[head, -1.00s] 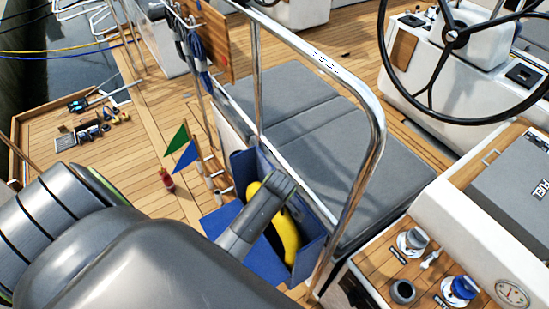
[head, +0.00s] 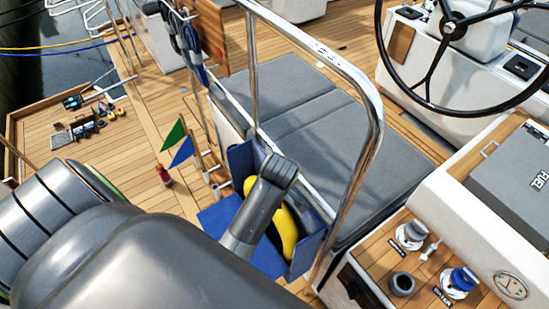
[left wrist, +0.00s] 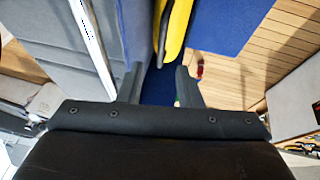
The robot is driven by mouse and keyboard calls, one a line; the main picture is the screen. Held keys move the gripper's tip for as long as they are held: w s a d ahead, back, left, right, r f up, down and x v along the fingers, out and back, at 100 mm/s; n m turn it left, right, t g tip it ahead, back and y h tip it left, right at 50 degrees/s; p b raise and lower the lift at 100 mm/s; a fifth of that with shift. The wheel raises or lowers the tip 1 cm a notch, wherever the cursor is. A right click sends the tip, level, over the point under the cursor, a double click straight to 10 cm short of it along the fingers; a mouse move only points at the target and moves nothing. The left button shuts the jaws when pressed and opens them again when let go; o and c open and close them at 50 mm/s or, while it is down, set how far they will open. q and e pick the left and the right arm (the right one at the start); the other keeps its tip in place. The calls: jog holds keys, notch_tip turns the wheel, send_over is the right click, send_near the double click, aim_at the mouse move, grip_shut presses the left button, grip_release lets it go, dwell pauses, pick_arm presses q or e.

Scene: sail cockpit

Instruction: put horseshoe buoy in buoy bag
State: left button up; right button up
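The yellow horseshoe buoy (head: 288,238) stands inside the blue buoy bag (head: 310,240) beside the steel rail. The bag's blue flap hangs open to the lower left. My left arm crosses in front of the bag and covers part of the buoy; its fingertips are not clear in the head view. In the left wrist view, my left gripper (left wrist: 157,75) has its two fingers apart with only blue fabric showing between them. The buoy (left wrist: 176,32) lies just beyond the fingertips, with a dark strip along its edge. My right gripper is not in view.
The steel rail (head: 368,150) curves close beside the bag, with grey cushions (head: 310,115) behind it. Green and blue flags (head: 176,145) and a small red object (head: 164,176) are to the left. A console with knobs (head: 411,234) stands at right.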

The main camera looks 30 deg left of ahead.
pick_arm(q)
jog(key=shift+v, duration=2.25)
jog(key=shift+f, duration=0.1)
